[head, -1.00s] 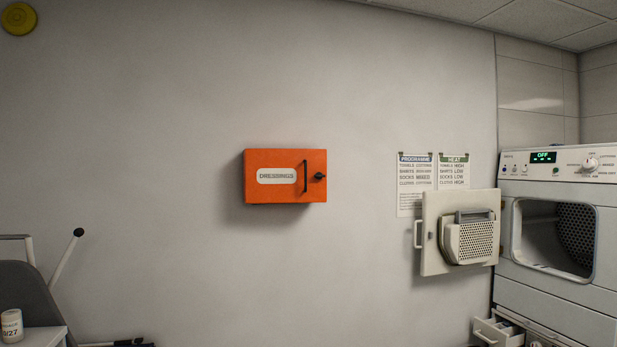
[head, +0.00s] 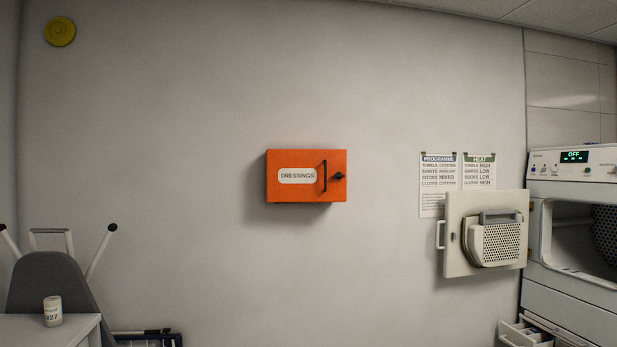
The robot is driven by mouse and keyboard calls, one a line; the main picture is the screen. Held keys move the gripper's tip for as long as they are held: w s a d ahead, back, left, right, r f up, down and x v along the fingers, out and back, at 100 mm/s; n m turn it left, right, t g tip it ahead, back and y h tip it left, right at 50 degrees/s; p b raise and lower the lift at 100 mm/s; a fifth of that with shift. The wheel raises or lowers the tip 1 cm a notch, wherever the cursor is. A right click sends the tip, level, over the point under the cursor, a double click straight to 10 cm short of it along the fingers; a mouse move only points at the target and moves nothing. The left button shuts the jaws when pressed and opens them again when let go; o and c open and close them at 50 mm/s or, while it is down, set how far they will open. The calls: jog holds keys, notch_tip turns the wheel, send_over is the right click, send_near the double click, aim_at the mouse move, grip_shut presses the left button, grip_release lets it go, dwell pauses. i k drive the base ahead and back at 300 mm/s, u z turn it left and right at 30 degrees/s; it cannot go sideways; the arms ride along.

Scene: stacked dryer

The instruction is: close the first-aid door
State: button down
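The first-aid box (head: 306,192) is an orange wall cabinet in the middle of the head view. My gripper is not in the head view.
At the right stands a dryer (head: 570,300) with its door (head: 460,262) swung open to the left and a drawer (head: 520,335) pulled out below. At lower left are a white table (head: 40,328) with a small tub (head: 53,311) and a grey board (head: 47,282).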

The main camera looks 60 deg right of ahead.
aim_at(294, 175)
jog(key=u, duration=0.6)
jog(key=k, duration=1.35)
jog(key=z, duration=1.05)
jog(key=i, duration=0.95)
jog(key=u, duration=0.1)
